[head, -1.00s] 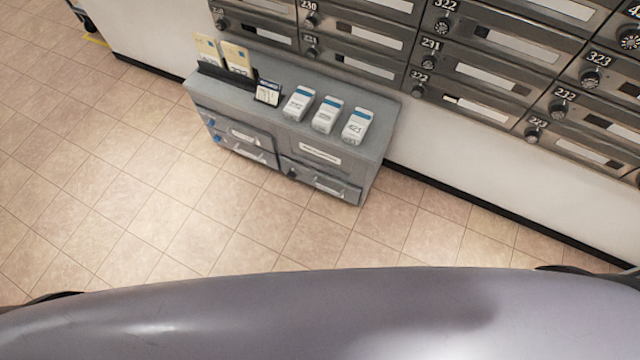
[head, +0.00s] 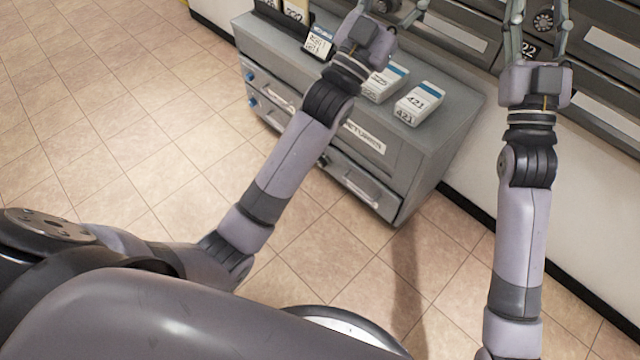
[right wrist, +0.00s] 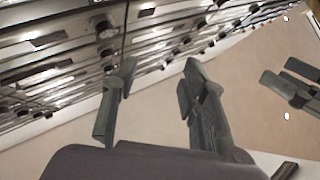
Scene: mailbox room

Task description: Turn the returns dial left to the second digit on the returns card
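The grey cabinet (head: 440,150) has a lower drawer (head: 350,185) under a white label (head: 365,137), which seems to read "RETURNS". A small dark dial (head: 323,160) is at that drawer's left, partly beside my left forearm; its setting is too small to read. A small white card (head: 318,42) stands on the cabinet top; its writing is not legible. My left gripper (head: 392,10) is above the cabinet top, fingers spread, tips cut off by the picture's top edge. My right gripper (head: 537,28) is open and empty before the mailboxes; its spread fingers show in the right wrist view (right wrist: 160,100).
White boxes (head: 418,103) stand on the cabinet top, one marked 421. Two blue knobs (head: 250,88) are on the left drawers. Mailboxes with dials (head: 543,20) line the wall behind. The tiled floor (head: 120,120) at left is clear.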

